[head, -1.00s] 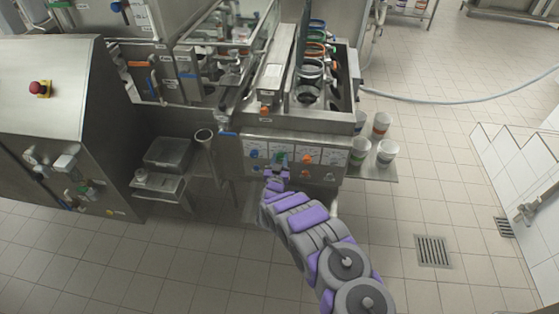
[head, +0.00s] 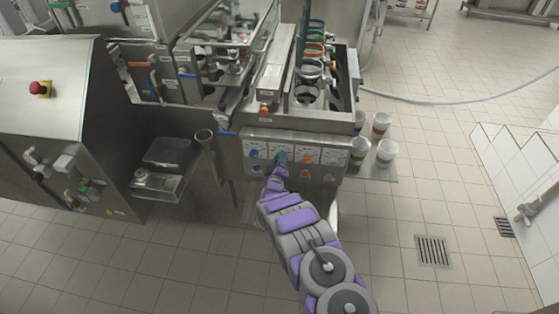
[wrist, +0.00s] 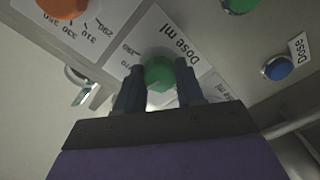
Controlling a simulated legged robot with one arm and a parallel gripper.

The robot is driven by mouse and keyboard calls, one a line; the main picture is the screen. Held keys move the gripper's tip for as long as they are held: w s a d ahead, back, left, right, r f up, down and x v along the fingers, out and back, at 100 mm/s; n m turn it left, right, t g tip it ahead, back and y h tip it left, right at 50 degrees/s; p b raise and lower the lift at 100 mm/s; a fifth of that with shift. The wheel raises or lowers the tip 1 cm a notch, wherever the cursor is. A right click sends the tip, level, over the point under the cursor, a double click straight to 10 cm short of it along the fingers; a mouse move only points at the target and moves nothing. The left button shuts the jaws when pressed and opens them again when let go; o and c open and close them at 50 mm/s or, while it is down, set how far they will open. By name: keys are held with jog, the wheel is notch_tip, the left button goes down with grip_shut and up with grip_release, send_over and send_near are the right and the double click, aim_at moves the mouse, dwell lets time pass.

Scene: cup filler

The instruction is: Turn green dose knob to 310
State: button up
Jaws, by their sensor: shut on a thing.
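The green dose knob (wrist: 159,73) sits on a white scale label marked "Dose ml" in the wrist view. My gripper (wrist: 158,80) is at the knob, with one dark finger on each side, shut on it. In the head view my gripper (head: 279,170) reaches the front panel (head: 296,150) from below, at the green knob (head: 281,158). The knob's pointer and the exact value it stands at cannot be read.
An orange knob (wrist: 64,6) with its own scale is at the upper left of the wrist view. A blue button (wrist: 278,68) labelled "Dose" and a green button (wrist: 240,4) are at the right. Several cups (head: 386,153) stand on a shelf right of the panel.

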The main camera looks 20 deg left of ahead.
jog(key=n, duration=1.1)
jog(key=shift+s+a+f+p, duration=0.2)
jog(key=shift+p, duration=0.15)
jog(key=shift+n, duration=0.3)
jog(key=shift+f, duration=0.1)
jog(key=o, duration=1)
jog(key=shift+w+a, duration=0.1)
jog(key=shift+a, duration=0.1)
jog(key=shift+o, duration=0.2)
jog(key=shift+d, duration=0.1)
jog(key=shift+d, duration=0.1)
